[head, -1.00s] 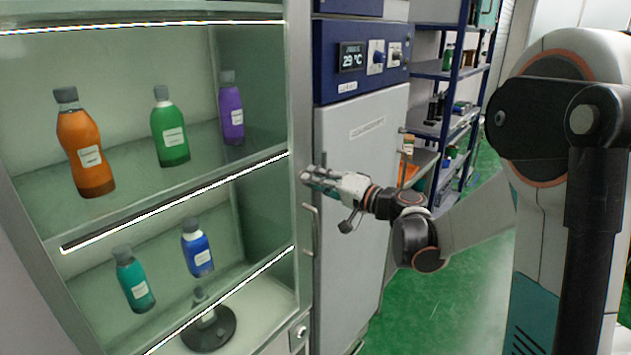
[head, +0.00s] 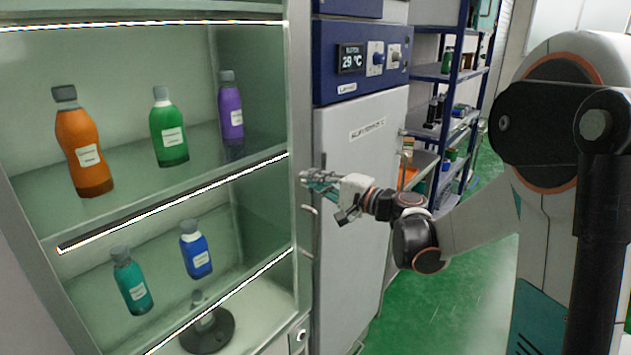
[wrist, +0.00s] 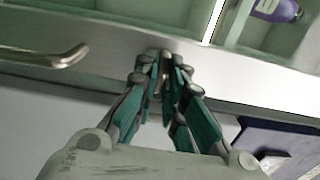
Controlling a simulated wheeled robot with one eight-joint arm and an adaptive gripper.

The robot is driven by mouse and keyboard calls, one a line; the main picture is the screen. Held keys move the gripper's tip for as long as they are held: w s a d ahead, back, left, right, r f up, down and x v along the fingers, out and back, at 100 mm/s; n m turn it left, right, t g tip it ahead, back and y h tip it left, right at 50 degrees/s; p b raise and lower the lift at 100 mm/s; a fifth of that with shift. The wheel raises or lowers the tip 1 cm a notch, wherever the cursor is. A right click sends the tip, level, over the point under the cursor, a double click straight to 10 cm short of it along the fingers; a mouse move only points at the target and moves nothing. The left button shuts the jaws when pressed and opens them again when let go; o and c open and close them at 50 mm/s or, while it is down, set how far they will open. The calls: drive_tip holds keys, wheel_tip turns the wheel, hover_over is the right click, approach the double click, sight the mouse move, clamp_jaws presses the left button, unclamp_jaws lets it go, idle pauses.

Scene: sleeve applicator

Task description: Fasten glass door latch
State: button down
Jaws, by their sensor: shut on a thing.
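The glass door (head: 150,215) of the cabinet stands at the left of the head view, bottles showing behind it. My gripper (head: 307,176) is at the door's right frame, above the handle. In the wrist view my gripper (wrist: 165,72) has its fingertips together around a small metal latch piece (wrist: 165,58) on the frame. The fingers hide most of the latch, so its exact position is unclear. The door's curved metal handle (wrist: 45,58) shows at the left of the wrist view and below my gripper in the head view (head: 311,228).
A white and blue incubator (head: 358,170) stands right beside the cabinet. A round lock (head: 301,335) sits low on the cabinet frame. Blue shelving (head: 455,90) stands behind, and the green floor (head: 440,310) is open at the right.

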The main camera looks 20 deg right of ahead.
drive_tip(key=c, duration=1.7)
unclamp_jaws()
drive_tip(key=v, duration=1.2)
